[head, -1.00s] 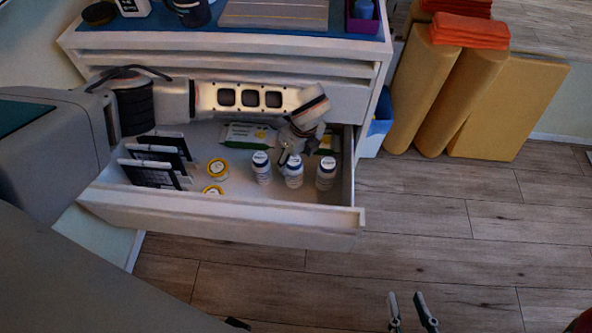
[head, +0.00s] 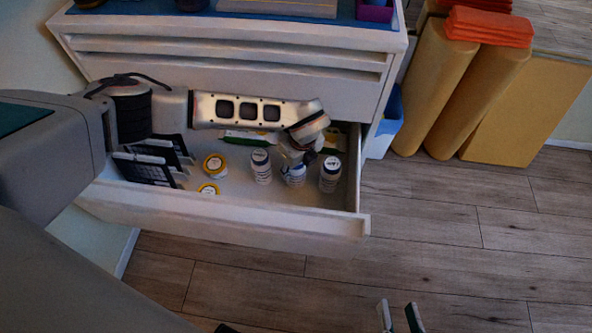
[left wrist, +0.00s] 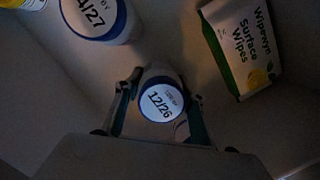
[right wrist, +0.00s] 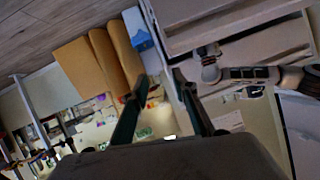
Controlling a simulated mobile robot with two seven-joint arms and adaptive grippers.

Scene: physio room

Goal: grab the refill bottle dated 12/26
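The refill bottle marked 12/26 (left wrist: 160,102) stands upright in the open drawer, its round white label facing up. In the head view it is the middle bottle (head: 293,177), partly covered by my left gripper (head: 296,158). In the left wrist view the fingers of my left gripper (left wrist: 163,100) are spread on both sides of this bottle, open around it. A second bottle, its date partly cut off and ending in /27 (left wrist: 92,18), stands beside it. A third bottle (head: 329,175) stands to the right, its date unreadable. My right gripper (head: 400,316) is open and empty, away from the drawer.
The drawer (head: 225,222) also holds yellow-lidded tubs (head: 214,165), dark boxes (head: 150,165) at the left and a surface wipes pack (left wrist: 240,45) behind the bottles. The cabinet front rises behind my left arm. Yellow rolls (head: 435,85) stand to the right; floor in front is clear.

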